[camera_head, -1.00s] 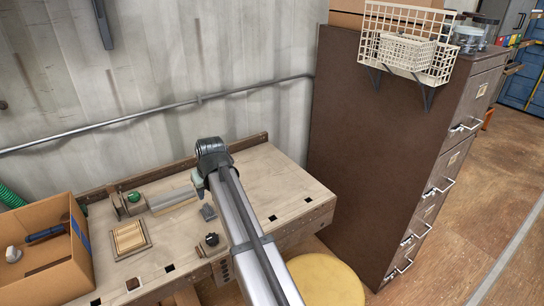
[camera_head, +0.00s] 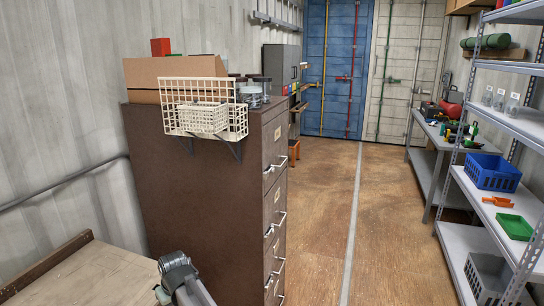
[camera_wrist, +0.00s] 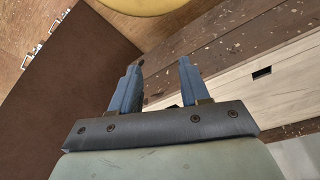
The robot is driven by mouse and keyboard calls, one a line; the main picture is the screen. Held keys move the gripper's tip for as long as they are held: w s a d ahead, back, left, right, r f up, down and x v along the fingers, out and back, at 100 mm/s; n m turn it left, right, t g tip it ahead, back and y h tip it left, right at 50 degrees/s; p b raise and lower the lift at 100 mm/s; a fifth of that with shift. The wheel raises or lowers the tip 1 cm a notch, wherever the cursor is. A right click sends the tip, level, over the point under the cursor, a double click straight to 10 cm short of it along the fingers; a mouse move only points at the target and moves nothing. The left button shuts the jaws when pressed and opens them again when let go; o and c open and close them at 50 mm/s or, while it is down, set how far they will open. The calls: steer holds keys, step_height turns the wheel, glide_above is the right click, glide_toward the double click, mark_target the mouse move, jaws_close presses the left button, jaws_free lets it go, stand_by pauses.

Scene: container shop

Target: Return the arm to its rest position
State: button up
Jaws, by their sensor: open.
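My gripper (camera_wrist: 160,84) shows in the wrist view with its two blue fingers apart and nothing between them. It hangs over the gap between the workbench edge (camera_wrist: 215,40) and the brown filing cabinet (camera_wrist: 65,85). In the head view only a grey part of my arm shows at the bottom, beside the workbench (camera_head: 85,275) and in front of the cabinet (camera_head: 195,190). The gripper's fingers are hidden in the head view.
A yellow round stool top (camera_wrist: 145,4) is at the wrist view's top edge. A cream wire basket (camera_head: 207,115) hangs on the cabinet's side. Metal shelves (camera_head: 500,195) with a blue crate (camera_head: 490,172) stand at right. The floor (camera_head: 330,220) between is clear.

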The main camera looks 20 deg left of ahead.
steer(key=w+d+f+m+h, duration=0.15)
steer(key=w+d+f, duration=0.3)
steer(key=d, duration=0.65)
steer(key=w+d+f+m, duration=0.3)
steer(key=w+d, duration=0.2)
steer(key=d, duration=0.6)
steer(key=w+d+f+m+h, duration=0.1)
steer(key=w+d+f+m, duration=0.3)
steer(key=d, duration=0.7)
steer(key=s+d+f+m+g, duration=0.1)
steer(key=s+d+f+m, duration=0.15)
steer(key=d, duration=1.25)
steer(key=s+d+f+m, duration=0.1)
steer(key=s+d+f, duration=0.25)
steer(key=d, duration=1.25)
steer(key=s+d+f+g, duration=0.1)
steer(key=s+f+g, duration=0.2)
steer(key=s+f, duration=0.7)
steer(key=s+f+g, duration=0.4)
steer(key=s+f, duration=0.7)
steer(key=s, duration=0.8)
steer(key=shift+s+d+m, duration=0.15)
steer(key=shift+d+m, duration=0.15)
steer(key=shift+d, duration=0.1)
steer(key=shift+h, duration=0.25)
